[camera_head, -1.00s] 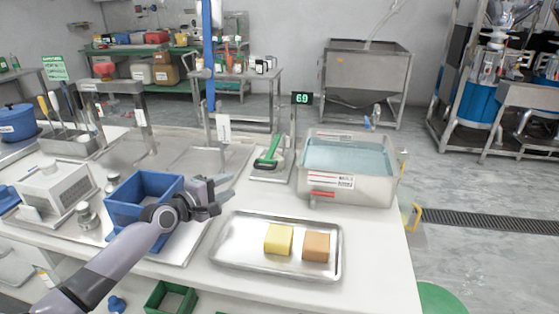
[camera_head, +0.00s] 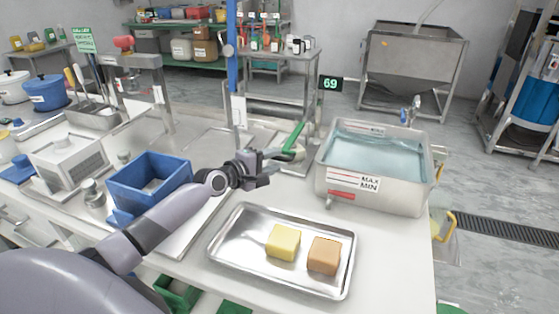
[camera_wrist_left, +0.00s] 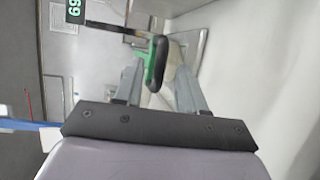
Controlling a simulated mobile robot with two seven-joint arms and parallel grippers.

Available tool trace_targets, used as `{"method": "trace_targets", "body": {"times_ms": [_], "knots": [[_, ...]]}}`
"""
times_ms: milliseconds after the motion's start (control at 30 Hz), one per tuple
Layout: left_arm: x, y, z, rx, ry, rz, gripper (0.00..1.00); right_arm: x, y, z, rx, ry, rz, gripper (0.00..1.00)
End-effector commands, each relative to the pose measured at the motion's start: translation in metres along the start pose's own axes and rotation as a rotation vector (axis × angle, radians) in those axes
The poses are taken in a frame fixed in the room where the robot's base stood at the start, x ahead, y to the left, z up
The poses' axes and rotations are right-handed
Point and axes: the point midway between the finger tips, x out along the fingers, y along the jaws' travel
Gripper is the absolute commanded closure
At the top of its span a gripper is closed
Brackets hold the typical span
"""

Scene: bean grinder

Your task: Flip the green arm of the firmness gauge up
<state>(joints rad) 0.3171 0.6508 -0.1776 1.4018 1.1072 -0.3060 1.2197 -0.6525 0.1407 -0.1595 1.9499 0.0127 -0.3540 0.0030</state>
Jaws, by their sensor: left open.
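The firmness gauge's green arm (camera_head: 293,137) slants up to the right just past my left gripper. Its display (camera_head: 330,83) reads 69 on a thin post. My left gripper (camera_head: 274,160) is open at the near side of the gauge and hides much of its base. In the left wrist view, the green arm (camera_wrist_left: 150,72) with its dark rounded end shows between the two spread fingers (camera_wrist_left: 158,85). I cannot tell whether a finger touches it. The display shows there sideways (camera_wrist_left: 75,9). My right gripper is not in view.
A water tank (camera_head: 370,190) stands close to the right of the gauge. A metal tray (camera_head: 225,247) with a yellow block (camera_head: 283,242) and a brown block (camera_head: 324,256) lies in front. A blue bin (camera_head: 150,184) stands left, beside my left arm. A blue post (camera_head: 232,50) rises behind.

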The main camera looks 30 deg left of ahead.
Motion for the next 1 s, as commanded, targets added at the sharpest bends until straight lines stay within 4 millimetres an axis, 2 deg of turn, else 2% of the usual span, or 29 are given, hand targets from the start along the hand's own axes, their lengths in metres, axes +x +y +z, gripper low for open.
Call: {"method": "trace_targets", "body": {"times_ms": [100, 300, 667, 700, 767, 800, 833, 1000], "knots": [[0.014, -0.001, 0.0, -0.002, 0.0, 0.002, 0.6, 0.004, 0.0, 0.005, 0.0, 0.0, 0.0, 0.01], [0.027, 0.0, 0.0, -0.001, 0.0, 0.001, 0.6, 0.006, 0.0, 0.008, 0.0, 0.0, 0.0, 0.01], [0.03, 0.0, 0.0, -0.001, 0.0, 0.0, 0.6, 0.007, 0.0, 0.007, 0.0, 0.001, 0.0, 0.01], [0.03, 0.0, 0.0, -0.001, 0.0, 0.0, 0.63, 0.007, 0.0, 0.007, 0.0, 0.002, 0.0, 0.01], [0.03, 0.0, 0.0, -0.001, 0.0, 0.0, 0.83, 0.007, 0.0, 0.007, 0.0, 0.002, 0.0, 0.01], [0.03, 0.0, 0.0, -0.001, 0.0, -0.001, 0.96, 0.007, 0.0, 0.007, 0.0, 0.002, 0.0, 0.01], [0.03, 0.0, 0.0, -0.001, 0.0, -0.001, 1.0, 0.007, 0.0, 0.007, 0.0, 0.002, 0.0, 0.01], [0.03, -0.001, 0.0, -0.001, -0.001, -0.005, 1.0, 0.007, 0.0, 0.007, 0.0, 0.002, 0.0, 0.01]]}}
